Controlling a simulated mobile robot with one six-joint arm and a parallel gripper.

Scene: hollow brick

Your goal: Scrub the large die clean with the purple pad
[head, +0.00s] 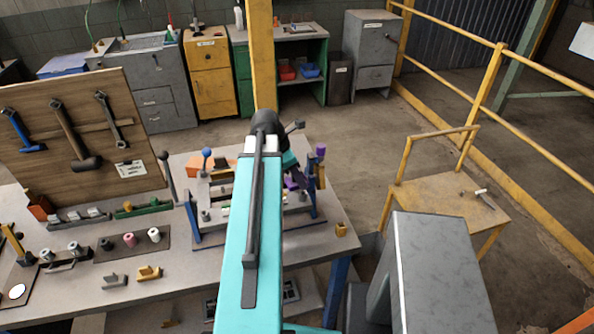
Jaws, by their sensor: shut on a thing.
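My arm reaches forward over the workbench and bends down at its far end. My gripper (291,172) is small and partly hidden behind the arm. It is shut on a purple piece (292,183), which looks like the purple pad; its edges are hard to make out. The gripper is over a grey metal fixture on a blue base (200,240), at the right part of the bench. The large die seems to be part of this fixture, but the arm covers its middle. I cannot tell whether the pad touches it.
A purple-topped post (320,153) stands close to the gripper's right. Blue-knobbed (207,154) and dark levers rise at the left. A wooden tool board (80,140) stands on the workbench (165,288). Open floor lies beyond.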

